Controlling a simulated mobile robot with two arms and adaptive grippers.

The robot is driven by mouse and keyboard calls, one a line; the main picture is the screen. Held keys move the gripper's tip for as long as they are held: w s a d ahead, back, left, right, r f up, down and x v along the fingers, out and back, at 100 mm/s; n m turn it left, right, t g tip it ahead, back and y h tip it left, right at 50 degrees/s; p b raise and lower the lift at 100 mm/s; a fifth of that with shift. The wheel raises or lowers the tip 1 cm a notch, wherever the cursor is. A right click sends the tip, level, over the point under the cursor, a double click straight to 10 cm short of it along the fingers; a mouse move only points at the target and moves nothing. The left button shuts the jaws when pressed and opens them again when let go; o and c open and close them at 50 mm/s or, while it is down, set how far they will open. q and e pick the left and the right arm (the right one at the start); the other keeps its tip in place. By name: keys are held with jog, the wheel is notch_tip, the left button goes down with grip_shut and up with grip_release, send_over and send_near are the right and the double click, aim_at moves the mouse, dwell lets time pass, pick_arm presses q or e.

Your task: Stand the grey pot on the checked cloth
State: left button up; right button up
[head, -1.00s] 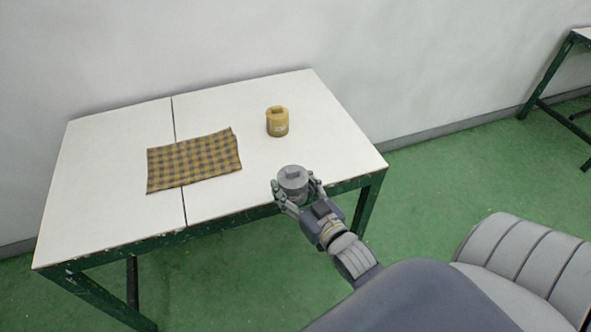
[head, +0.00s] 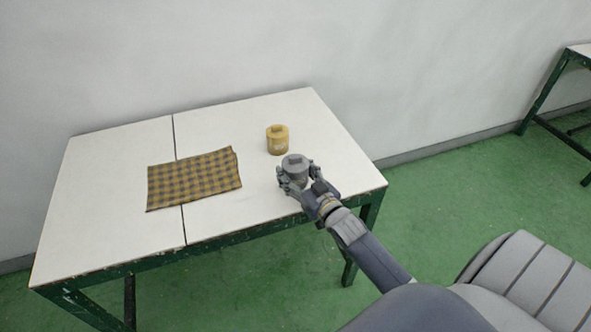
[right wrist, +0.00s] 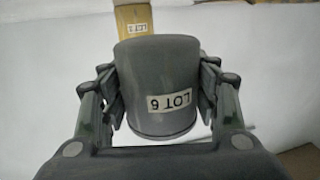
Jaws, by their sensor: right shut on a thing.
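The grey pot (head: 295,166) is held upright in my right gripper (head: 294,178), near the front right part of the white table. In the right wrist view the grey pot (right wrist: 158,75) sits between the two fingers of my right gripper (right wrist: 160,95), with a "LOT 6" label facing the camera. I cannot tell whether its base touches the table. The checked cloth (head: 194,180), yellow-brown and dark, lies flat on the table's left part, to the left of the pot, with nothing on it. My left gripper is not in view.
A yellow pot (head: 277,140) stands on the white table (head: 235,215) just behind the grey pot; it also shows in the right wrist view (right wrist: 133,20). The tabletop between the cloth and the pots is clear. A seam crosses the table beneath the cloth. Another table (head: 580,52) stands far right.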

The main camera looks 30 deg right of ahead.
jog(key=w+d, duration=0.1)
jog(key=w, duration=0.1)
jog(key=shift+w+d, duration=0.4)
jog(key=shift+w+d+f, duration=0.2)
jog(key=shift+w+f, duration=0.05)
jog(key=shift+f, duration=0.2)
jog(key=shift+w+d+f, duration=0.15)
jog(key=shift+w+f, duration=0.05)
jog(key=shift+f, duration=1)
jog(key=shift+f, duration=0.15)
jog(key=o, duration=1.4)
jog(key=shift+c, duration=0.2)
jog(key=shift+f, duration=0.1)
